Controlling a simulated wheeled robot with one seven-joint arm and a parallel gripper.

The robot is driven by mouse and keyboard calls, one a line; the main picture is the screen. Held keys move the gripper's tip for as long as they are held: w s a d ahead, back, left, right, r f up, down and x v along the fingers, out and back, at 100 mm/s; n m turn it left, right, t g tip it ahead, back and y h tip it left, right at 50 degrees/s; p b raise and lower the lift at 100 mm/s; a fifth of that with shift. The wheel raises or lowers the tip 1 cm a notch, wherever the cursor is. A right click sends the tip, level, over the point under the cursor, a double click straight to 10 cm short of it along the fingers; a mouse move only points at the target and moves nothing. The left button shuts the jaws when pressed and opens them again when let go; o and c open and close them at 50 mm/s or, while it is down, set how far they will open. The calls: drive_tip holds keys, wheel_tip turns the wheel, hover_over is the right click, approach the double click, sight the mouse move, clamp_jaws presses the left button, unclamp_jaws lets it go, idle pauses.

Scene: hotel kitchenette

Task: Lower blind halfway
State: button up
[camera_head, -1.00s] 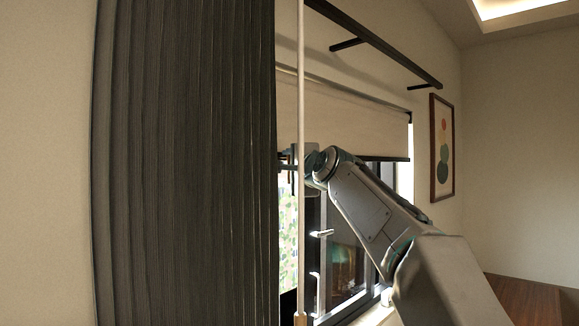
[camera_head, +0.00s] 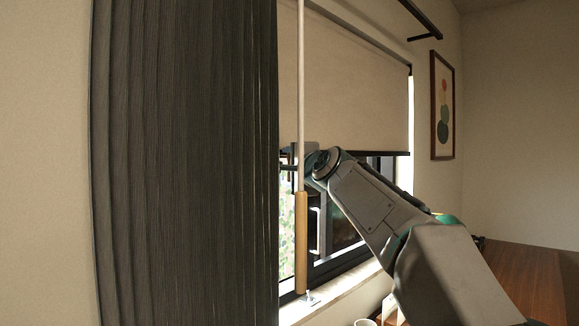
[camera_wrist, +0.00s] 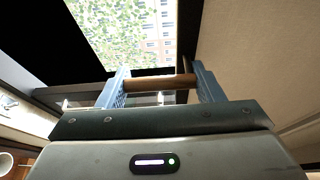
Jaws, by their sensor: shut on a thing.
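The beige roller blind (camera_head: 345,85) hangs over the upper part of the window, its dark bottom bar (camera_head: 385,154) level with my wrist. Window glass shows below it. In the wrist view the blind (camera_wrist: 265,65) fills the right side. My gripper (camera_wrist: 160,86) is shut on a wooden pull bar (camera_wrist: 158,84), which lies crosswise between its two blue fingers. In the head view my gripper is mostly hidden behind a pale rod and the curtain. How the pull bar joins the blind is not visible.
A dark pleated curtain (camera_head: 185,165) covers the left side. The pale rod with a wooden handle (camera_head: 301,240) hangs in front of the window. A white sill (camera_head: 335,297), a cup (camera_head: 365,322) and a wooden counter (camera_head: 510,280) lie below. A framed picture (camera_head: 442,105) hangs at right.

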drive_tip(key=shift+f, duration=0.65)
drive_tip(key=o, duration=1.4)
drive_tip(key=shift+s+b, duration=0.1)
drive_tip(key=shift+b, duration=0.25)
drive_tip(key=b+v, duration=0.3)
drive_tip(key=v, duration=0.4)
drive_tip(key=shift+s, duration=0.2)
